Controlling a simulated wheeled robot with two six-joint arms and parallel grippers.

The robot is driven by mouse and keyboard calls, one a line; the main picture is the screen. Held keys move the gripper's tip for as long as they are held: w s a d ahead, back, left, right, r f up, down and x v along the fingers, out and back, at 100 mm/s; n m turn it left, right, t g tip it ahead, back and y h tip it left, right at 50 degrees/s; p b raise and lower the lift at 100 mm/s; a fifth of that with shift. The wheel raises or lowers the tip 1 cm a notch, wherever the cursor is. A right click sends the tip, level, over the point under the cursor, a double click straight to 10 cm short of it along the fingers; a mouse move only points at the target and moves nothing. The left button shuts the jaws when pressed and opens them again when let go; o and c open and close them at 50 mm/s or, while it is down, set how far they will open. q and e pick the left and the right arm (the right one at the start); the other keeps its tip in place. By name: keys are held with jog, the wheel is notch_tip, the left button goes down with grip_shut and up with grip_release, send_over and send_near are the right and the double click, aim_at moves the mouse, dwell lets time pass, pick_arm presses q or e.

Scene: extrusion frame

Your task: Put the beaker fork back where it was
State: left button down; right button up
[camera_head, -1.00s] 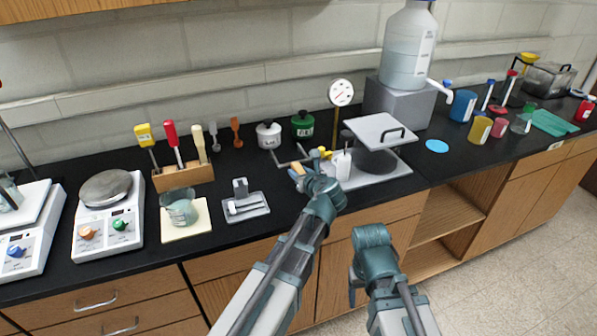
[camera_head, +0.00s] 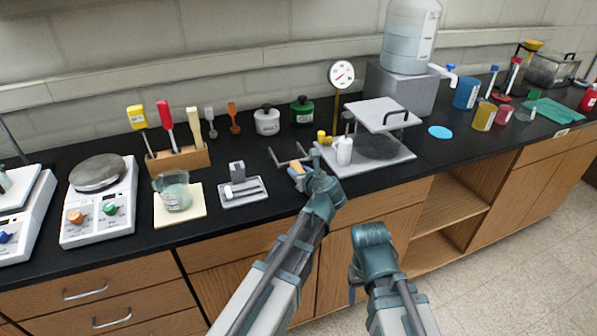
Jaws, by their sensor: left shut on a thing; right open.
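The beaker fork (camera_head: 285,156) has thin grey prongs and a tan handle. My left gripper (camera_head: 306,178) is shut on its handle end, over the black bench in front of the dark and white jars. The prongs point away toward the back left. My gripper hides part of the handle, and I cannot tell whether the fork touches the bench. My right gripper (camera_head: 353,283) is open and empty, low in front of the wooden cabinets, below the bench edge.
A white bottle (camera_head: 344,151) and a grey plate stand (camera_head: 388,168) are close to the right of the fork. A small grey tray (camera_head: 243,197), a beaker (camera_head: 175,192) and a wooden tool rack (camera_head: 180,160) are to the left. Bare bench lies around the tray.

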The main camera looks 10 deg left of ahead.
pick_arm(q)
jog(key=shift+f+b, duration=0.65)
pick_arm(e)
jog(key=shift+f, duration=0.65)
pick_arm(q)
jog(key=shift+c, duration=2.2)
grip_release()
pick_arm(e)
jog(key=shift+r, duration=0.1)
